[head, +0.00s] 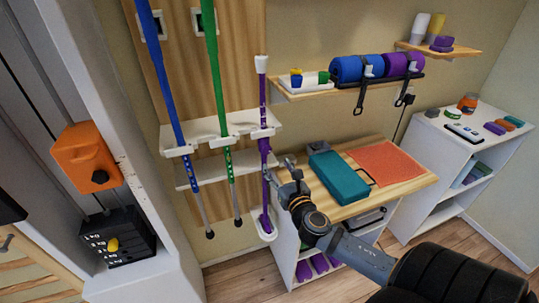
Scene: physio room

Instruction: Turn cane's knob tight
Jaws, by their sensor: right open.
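A purple cane (265,185) with a white top stands upright against the wall rack, its lower end in a white holder (265,232). A blue cane (170,90) and a green cane (215,80) hang to its left in white clips. I cannot make out a knob for certain on any of them. My right gripper (279,169) is open, its fingers just right of the purple cane's shaft, below the white clip shelf. I cannot tell whether a finger touches the cane. My left gripper is not in view.
A wooden-topped cabinet (408,187) stands right of my gripper, with a teal case (338,177) and an orange mat (391,161) on it. A wall shelf (290,93) with blue and purple rolls hangs above. A weight stack (117,237) is at the left.

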